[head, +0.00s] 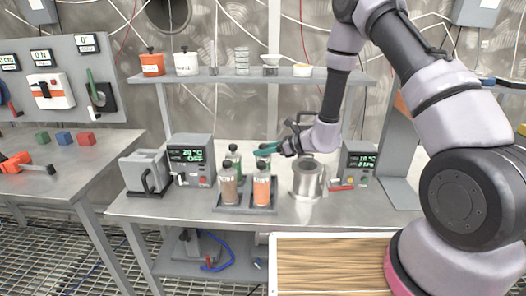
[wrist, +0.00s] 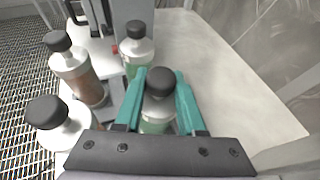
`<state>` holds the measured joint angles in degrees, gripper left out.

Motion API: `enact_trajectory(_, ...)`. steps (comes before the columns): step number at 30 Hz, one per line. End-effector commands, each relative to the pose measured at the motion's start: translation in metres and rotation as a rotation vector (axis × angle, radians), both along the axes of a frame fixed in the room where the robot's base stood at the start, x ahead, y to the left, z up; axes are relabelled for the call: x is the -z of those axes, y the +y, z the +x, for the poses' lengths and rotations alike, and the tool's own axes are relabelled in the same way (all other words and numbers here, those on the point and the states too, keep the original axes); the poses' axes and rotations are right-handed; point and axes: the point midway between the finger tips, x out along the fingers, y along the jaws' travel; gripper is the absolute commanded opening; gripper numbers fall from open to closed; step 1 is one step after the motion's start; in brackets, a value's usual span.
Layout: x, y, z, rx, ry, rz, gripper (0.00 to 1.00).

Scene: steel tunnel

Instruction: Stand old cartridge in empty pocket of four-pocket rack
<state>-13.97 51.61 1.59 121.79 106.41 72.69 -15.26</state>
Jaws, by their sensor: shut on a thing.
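My gripper (head: 266,149) is shut on a black-capped cartridge with greenish contents (wrist: 157,122). Its teal fingers (wrist: 160,80) lie on either side of the cartridge just below the cap. The held cartridge is upright at the back right pocket of the dark four-pocket rack (head: 246,209); its base is hidden, so I cannot tell if it touches the pocket floor. Another green cartridge (head: 234,158) stands in the back left pocket. Two orange-brown cartridges stand in the front pockets, one at left (head: 229,187) and one at right (head: 262,190).
A steel pot (head: 306,178) stands close right of the rack. A display unit (head: 191,160) and a grey device (head: 144,172) stand to the left, another display unit (head: 358,163) to the right. A shelf (head: 250,78) with small containers runs above the bench.

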Motion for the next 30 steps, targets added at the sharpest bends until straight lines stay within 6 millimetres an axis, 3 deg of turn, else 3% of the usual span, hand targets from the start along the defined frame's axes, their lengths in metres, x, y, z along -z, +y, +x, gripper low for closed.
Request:
enact_trajectory(11, 0.005, 0.000, 0.001, 0.001, -0.001, 0.002, 0.00)
enact_trajectory(12, 0.005, 0.000, 0.000, 0.001, -0.001, 0.001, 0.50)
enact_trajectory(14, 0.005, 0.000, 0.000, 0.001, -0.002, 0.000, 0.69)
enact_trajectory(25, 0.001, 0.000, 0.001, 0.000, -0.002, 0.000, 0.69)
enact_trajectory(30, -0.008, -0.021, -0.008, 0.004, -0.001, -0.001, 0.69)
